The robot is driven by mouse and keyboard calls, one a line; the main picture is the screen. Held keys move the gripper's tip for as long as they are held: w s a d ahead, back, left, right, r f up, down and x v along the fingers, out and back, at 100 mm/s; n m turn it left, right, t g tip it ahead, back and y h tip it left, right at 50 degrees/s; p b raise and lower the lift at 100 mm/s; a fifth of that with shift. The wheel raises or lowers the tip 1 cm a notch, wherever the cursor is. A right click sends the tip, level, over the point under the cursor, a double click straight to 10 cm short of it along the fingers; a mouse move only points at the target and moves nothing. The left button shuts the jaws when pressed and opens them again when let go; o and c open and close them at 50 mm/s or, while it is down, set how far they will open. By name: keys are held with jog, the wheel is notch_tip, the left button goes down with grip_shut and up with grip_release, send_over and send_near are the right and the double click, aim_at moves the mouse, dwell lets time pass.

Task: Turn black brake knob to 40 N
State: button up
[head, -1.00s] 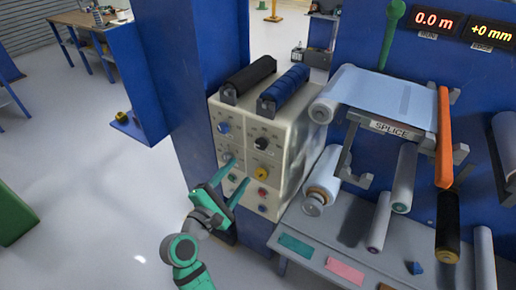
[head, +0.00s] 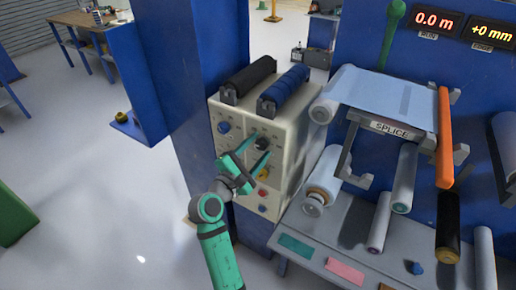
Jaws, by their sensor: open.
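The black knob (head: 262,143) is on the upper right of the beige control box's (head: 288,140) front panel. My teal gripper (head: 261,147) is in front of the panel with its two fingers pointing up and right. It is open, and its fingertips are at the black knob, one toward the upper left and one toward the lower right. I cannot tell whether they touch it. The scale marks around the knob are too small to read. Part of the panel is hidden behind the gripper.
A blue knob (head: 224,127) is at the panel's upper left. A red button (head: 262,191) is lower down. A black roller (head: 249,75) and a blue roller (head: 285,88) lie on top of the box. To the right is a grey shelf (head: 325,240) with film rollers.

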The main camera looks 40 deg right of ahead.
jog(key=shift+d, duration=0.15)
jog(key=shift+c, duration=0.4)
jog(key=c, duration=1)
jog(key=shift+o, duration=0.2)
